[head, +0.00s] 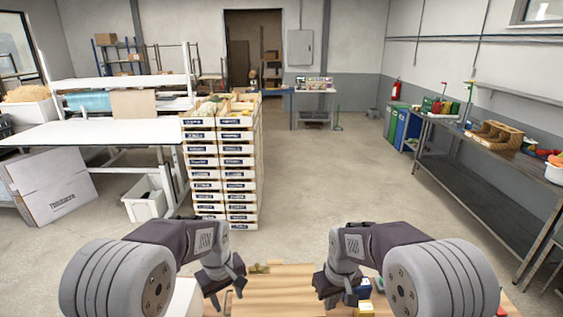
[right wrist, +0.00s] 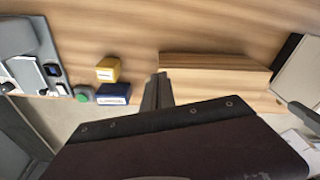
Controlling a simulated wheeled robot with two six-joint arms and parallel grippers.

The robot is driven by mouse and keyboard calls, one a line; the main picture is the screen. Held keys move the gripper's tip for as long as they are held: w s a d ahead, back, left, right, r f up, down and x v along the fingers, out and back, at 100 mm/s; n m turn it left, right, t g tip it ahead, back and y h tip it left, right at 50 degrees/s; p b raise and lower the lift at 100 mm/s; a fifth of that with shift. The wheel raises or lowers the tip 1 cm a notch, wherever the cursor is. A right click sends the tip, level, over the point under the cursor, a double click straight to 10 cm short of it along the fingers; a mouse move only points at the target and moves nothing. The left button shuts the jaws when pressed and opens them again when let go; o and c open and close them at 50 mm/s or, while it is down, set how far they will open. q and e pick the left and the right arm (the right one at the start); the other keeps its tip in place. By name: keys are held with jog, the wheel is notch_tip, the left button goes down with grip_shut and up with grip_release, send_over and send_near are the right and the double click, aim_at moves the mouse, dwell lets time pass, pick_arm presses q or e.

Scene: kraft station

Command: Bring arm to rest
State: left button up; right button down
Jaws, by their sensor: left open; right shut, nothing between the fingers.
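My left gripper (head: 224,290) hangs at the lower left of centre in the head view, over the left side of a wooden tabletop (head: 270,300). It is open and I see nothing held in it. My right gripper (head: 337,290) hangs at the lower right of centre, mirroring the left. Its fingers also show in the right wrist view (right wrist: 157,92), shut together with nothing between them. Both arms are bent, with the grippers low and apart from each other.
Near the right gripper lie a yellow block (right wrist: 108,69), a blue box (right wrist: 114,94) and a green round item (right wrist: 83,94). A wooden block (right wrist: 213,75) lies beside the fingers. Stacked drawers (head: 222,170) stand ahead; a workbench (head: 480,160) runs along the right. The central floor is clear.

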pick_arm(q)
jog(key=s+a+f+m+b, duration=0.1)
jog(key=s+f+m+b, duration=0.1)
jog(key=s, duration=0.6)
jog(key=s+a+f+m+b, duration=0.2)
jog(key=s+f+m, duration=0.2)
jog(key=s+f, duration=0.3)
jog(key=shift+s+a+f+m, duration=0.15)
jog(key=shift+s+a+m, duration=0.2)
jog(key=shift+s, duration=0.3)
pick_arm(e)
jog(key=s+d+f+m, duration=0.2)
jog(key=s+f, duration=0.2)
jog(key=s, duration=0.4)
jog(key=s+d+f+m, duration=0.2)
jog(key=s+f, duration=0.2)
jog(key=s, duration=0.4)
jog(key=shift+d, duration=0.35)
pick_arm(q)
jog(key=shift+s, duration=0.1)
